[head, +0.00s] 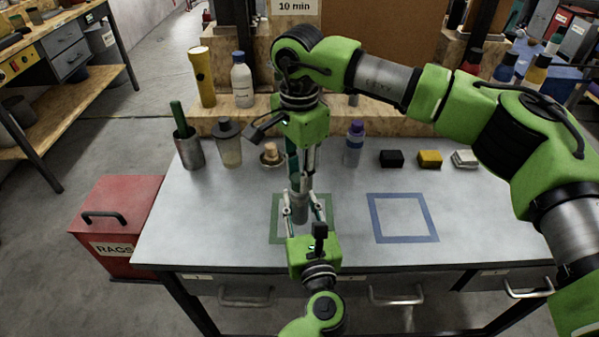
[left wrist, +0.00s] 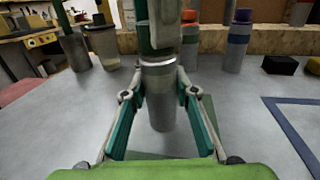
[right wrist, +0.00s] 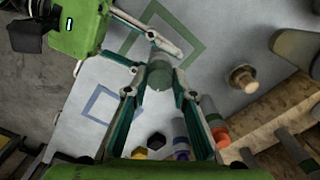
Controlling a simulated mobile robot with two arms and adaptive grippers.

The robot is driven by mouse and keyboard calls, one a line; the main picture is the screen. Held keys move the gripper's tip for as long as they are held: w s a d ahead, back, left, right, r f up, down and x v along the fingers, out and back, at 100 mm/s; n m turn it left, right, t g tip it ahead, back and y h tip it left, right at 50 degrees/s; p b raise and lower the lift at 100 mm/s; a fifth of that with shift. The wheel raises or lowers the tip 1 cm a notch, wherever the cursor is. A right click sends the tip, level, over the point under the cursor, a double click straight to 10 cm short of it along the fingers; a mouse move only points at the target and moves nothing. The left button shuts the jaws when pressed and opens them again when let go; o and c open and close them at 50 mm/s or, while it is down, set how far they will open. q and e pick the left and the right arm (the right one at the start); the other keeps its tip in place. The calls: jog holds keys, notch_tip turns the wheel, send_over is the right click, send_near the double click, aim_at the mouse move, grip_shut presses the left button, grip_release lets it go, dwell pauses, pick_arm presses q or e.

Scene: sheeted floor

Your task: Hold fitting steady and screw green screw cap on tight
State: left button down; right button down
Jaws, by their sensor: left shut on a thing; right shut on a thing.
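A grey cylindrical fitting (head: 300,208) stands upright over the green-outlined square (head: 275,232) on the bench. My left gripper (head: 303,212) comes from the near side and is shut around it; the left wrist view shows the fitting (left wrist: 161,105) between the fingers. My right gripper (head: 300,180) points down from above, in line with the fitting, and is shut at its top. In the right wrist view a round grey-green end (right wrist: 158,74) sits between the right fingers. The green screw cap is mostly hidden by these fingers, and I cannot tell how far it is seated.
A blue-outlined square (head: 403,240) to the right is empty. Behind stand a cup with a green-handled tool (head: 188,150), a dark-lidded shaker (head: 229,145), a small brass-coloured piece (head: 271,153), a purple-capped bottle (head: 354,145) and small blocks (head: 429,158). A red rags bin (head: 115,225) is left.

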jog(key=m, duration=0.9)
jog(key=c, duration=1.6)
grip_release()
jog(key=shift+c, duration=0.9)
